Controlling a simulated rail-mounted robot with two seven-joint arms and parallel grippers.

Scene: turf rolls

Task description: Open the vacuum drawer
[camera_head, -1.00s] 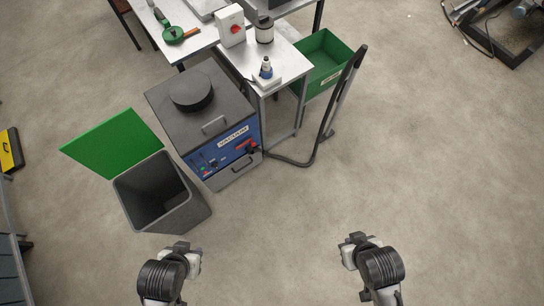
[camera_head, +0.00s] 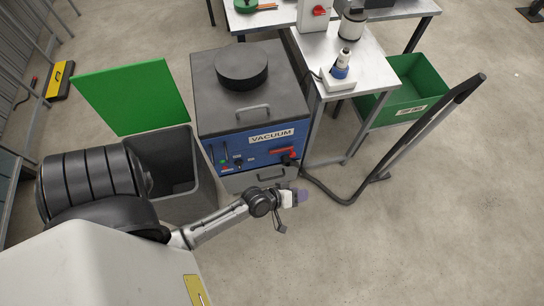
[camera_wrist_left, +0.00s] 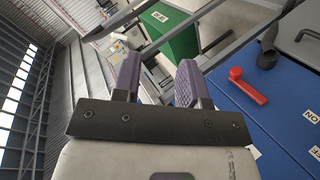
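The vacuum unit (camera_head: 248,145) stands on the floor with a dark grey top and a blue front labelled VACUUM. Its grey drawer (camera_head: 240,181) is at the bottom of the front, with a dark handle (camera_head: 271,177), and looks closed. My left gripper (camera_head: 296,197) is in front of the drawer's right end, close to the handle but apparently not on it. In the left wrist view its two purple fingers (camera_wrist_left: 158,78) are apart with nothing between them. The blue panel (camera_wrist_left: 275,105) and red lever (camera_wrist_left: 247,86) show to their right. My right gripper is out of view.
A grey bin (camera_head: 205,190) with a raised green lid (camera_head: 133,97) stands left of the unit. A dark hose and bent bar (camera_head: 405,140) are at the right. Floor at lower right is clear.

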